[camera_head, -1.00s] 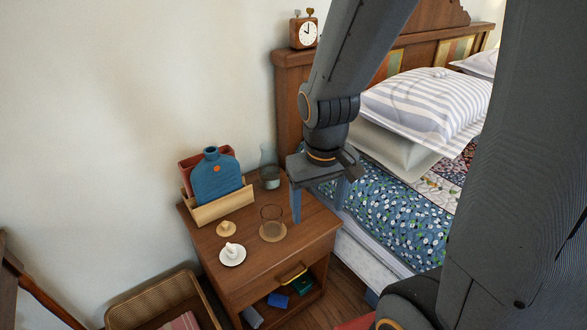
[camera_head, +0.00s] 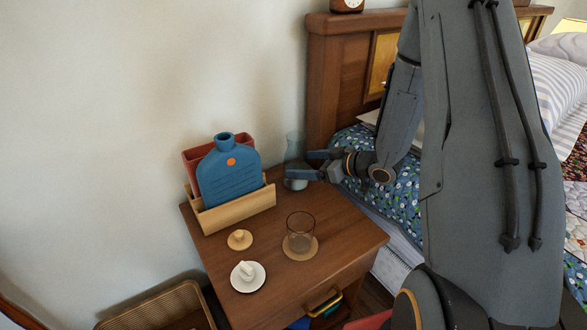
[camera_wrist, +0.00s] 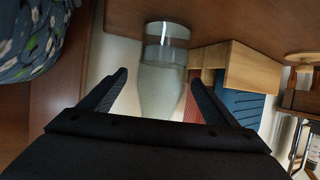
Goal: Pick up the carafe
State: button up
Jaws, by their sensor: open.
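The carafe (camera_head: 294,148) is a clear glass vessel with a narrow upper part, standing upright at the back of the wooden nightstand (camera_head: 345,232). My gripper (camera_head: 296,164) is beside it, with its fingers pointing left toward the glass. In the wrist view the carafe (camera_wrist: 162,75) appears upside down, ahead of and between the two open fingertips of my gripper (camera_wrist: 160,80). The fingers are apart on either side, with visible gaps to the glass. The lower part of the carafe is partly hidden by a finger in the head view.
A wooden holder (camera_head: 238,208) with a blue bottle-shaped piece (camera_head: 229,178) and a red piece stands left of the carafe. The bed headboard (camera_head: 335,70) is close on the right.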

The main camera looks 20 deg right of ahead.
jog(key=x, duration=0.7)
jog(key=shift+w+a, duration=0.2)
jog(key=shift+a, duration=0.1)
jog(key=c, duration=1.7)
jog(key=shift+r, duration=0.1)
jog(key=shift+c, duration=0.2)
